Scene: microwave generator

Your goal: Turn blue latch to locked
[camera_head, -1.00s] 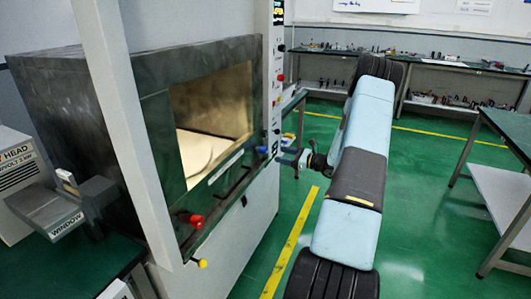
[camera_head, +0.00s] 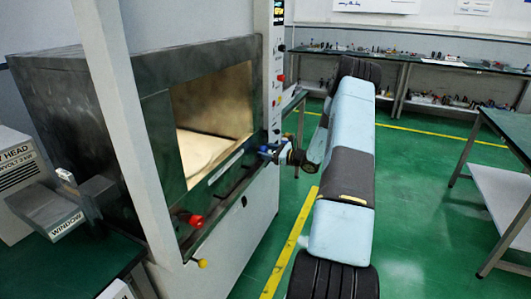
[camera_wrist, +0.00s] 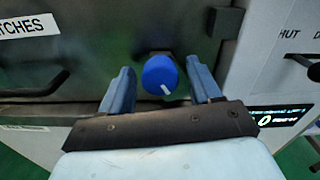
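The blue latch (camera_wrist: 160,76) is a round blue knob with a white mark, set on the dark front of the machine. In the wrist view the white mark points down and slightly right. My gripper (camera_wrist: 158,82) is open, with one finger on each side of the knob and a visible gap on both sides. In the head view the blue latch (camera_head: 265,150) sits at the right end of the machine's front, and my gripper (camera_head: 279,153) is right at it, partly covering it.
A red knob (camera_head: 196,221) and a yellow knob (camera_head: 202,263) are on the machine's front. The chamber opening (camera_head: 212,115) is above. A control panel (camera_head: 278,80) stands right of it. A dark handle (camera_wrist: 38,85) is left of the latch. Green floor (camera_head: 420,230) is clear.

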